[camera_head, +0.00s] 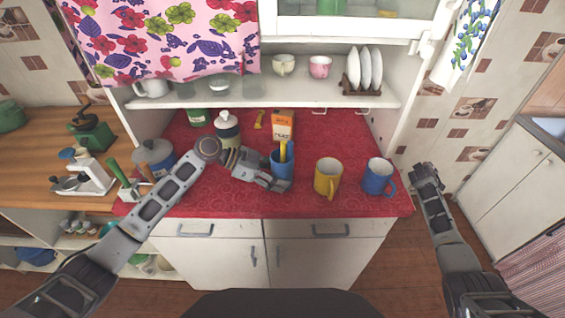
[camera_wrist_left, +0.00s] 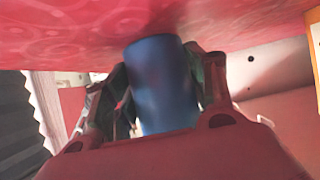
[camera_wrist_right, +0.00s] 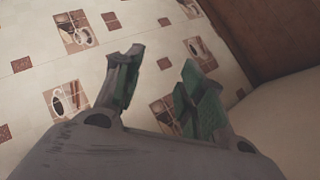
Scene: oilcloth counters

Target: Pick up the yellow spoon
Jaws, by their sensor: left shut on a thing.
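A yellow upright piece (camera_head: 284,150), which looks like the yellow spoon, stands out of a blue cup (camera_head: 282,163) on the red counter; its lower part is hidden inside. My left gripper (camera_head: 274,184) is at the cup's near side, low by the counter. In the left wrist view the blue cup (camera_wrist_left: 160,85) sits between its two fingers, which are shut on it.
A yellow mug (camera_head: 327,178) and a blue mug (camera_head: 377,176) stand to the right of the blue cup. An orange carton (camera_head: 282,124) is behind it. A white-lidded jar (camera_head: 228,128) and a grey pot (camera_head: 153,155) stand left. The shelf (camera_head: 300,95) overhangs the back.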

